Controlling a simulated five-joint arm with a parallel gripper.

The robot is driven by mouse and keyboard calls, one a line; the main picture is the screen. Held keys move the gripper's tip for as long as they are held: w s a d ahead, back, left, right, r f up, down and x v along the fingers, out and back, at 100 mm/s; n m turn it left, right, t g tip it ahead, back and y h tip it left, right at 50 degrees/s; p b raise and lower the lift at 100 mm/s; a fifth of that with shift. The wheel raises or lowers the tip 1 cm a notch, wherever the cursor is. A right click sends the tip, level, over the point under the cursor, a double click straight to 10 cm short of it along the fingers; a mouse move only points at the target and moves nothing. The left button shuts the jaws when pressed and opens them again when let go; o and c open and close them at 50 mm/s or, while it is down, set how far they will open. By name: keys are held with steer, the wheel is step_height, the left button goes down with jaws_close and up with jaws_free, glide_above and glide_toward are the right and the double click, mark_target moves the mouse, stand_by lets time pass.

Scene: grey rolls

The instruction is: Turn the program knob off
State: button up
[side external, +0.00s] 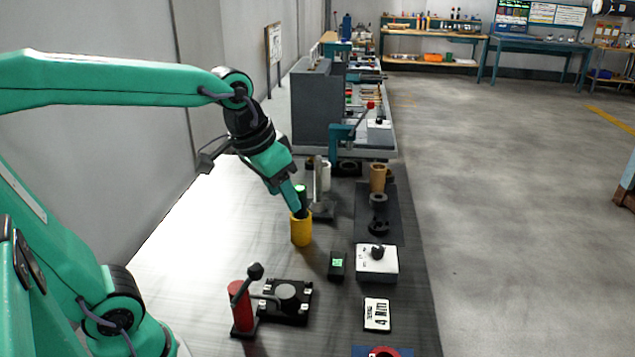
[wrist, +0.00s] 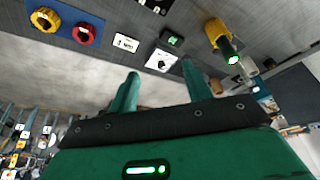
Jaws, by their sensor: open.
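A white box with a black knob on top (side external: 376,263) sits on the grey bench, right of my gripper; it may be the program knob, but I cannot read any marking on it. It also shows in the wrist view as a white panel (wrist: 161,61) between my fingertips in the picture. My gripper (side external: 302,212) is open and empty, pointing down, and overlaps the top of a yellow cylinder (side external: 301,232) in the side view. In the wrist view my fingers (wrist: 160,70) are apart.
A red post with a black lever (side external: 241,305) stands at the front. A brown cup (side external: 378,177) and a grey machine (side external: 318,105) stand farther back.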

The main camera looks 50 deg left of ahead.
steer(key=w+d+f+g, duration=0.1)
steer(key=w+f+g, duration=0.15)
steer(key=w, duration=1.05)
steer(key=g, duration=0.2)
glide_toward(378, 248)
steer(key=shift+s+m, duration=0.35)
steer(key=shift+m, duration=0.05)
steer(key=shift+w+f, duration=0.25)
steer(key=shift+f, duration=0.1)
steer(key=shift+f, duration=0.1)
steer(key=shift+f, duration=3.8)
steer(key=c, duration=1)
steer(key=shift+o, duration=0.2)
